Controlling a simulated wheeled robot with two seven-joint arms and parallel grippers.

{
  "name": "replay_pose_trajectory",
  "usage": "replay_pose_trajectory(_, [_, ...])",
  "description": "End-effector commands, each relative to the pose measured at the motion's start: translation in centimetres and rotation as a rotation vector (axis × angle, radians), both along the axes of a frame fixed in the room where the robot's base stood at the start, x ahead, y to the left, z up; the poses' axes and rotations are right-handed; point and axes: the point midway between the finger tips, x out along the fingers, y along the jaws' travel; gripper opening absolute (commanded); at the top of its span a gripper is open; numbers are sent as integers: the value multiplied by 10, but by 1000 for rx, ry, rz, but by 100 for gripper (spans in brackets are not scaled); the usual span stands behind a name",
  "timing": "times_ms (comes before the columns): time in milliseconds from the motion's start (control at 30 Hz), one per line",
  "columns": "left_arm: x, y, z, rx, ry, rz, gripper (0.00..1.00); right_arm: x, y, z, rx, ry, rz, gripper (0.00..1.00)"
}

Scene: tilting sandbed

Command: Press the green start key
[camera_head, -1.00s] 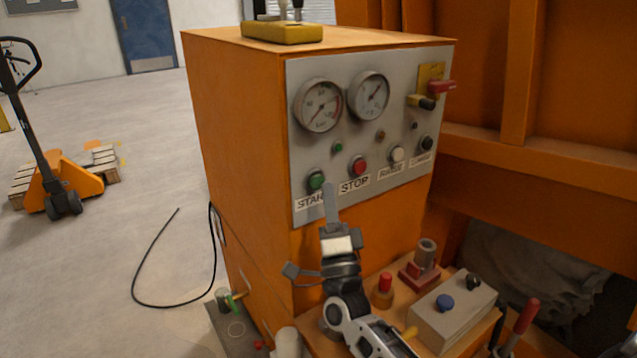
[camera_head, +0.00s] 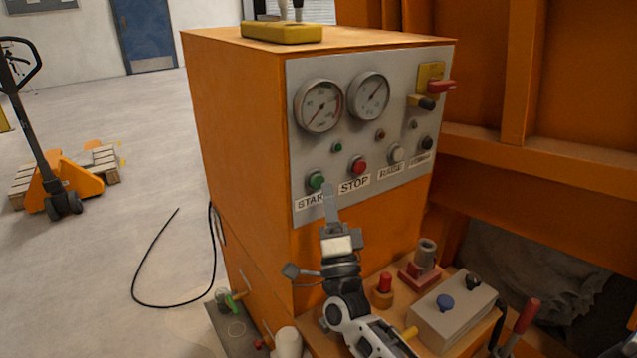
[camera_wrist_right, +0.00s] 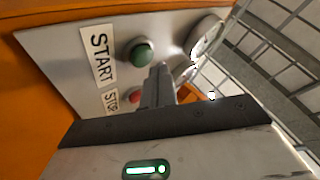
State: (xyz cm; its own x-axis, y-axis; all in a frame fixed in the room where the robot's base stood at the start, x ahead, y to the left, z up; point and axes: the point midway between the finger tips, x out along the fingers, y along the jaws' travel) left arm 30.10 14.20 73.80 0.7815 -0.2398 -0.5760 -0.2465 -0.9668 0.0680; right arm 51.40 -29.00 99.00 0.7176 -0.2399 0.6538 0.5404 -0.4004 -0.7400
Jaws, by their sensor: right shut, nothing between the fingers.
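The green start key (camera_head: 316,180) is a round button at the lower left of the grey panel (camera_head: 345,130) on the orange cabinet, above the START label (camera_head: 311,201). It also shows in the right wrist view (camera_wrist_right: 141,53). My right gripper (camera_head: 327,188) is shut and empty, its fingertips just right of and slightly below the green key in the head view. My left gripper is not in view.
The red stop button (camera_head: 357,165) is to the right of the green key, with a white button (camera_head: 397,154) and a black one (camera_head: 427,143) further right. Two gauges are above. A grey control box (camera_head: 452,312) and a red-topped knob (camera_head: 384,284) stand below.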

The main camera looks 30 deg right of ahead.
Motion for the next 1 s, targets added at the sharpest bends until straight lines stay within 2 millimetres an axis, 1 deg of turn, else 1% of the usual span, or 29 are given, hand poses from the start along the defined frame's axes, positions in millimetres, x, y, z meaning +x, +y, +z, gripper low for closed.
replay_pose_trajectory(400, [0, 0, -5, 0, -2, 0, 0, 9, 1, -1, 0, 0, 0, 0])
replay_pose_trajectory(1000, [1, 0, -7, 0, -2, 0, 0, 12, 1, -1, 0, 0, 0, 0])
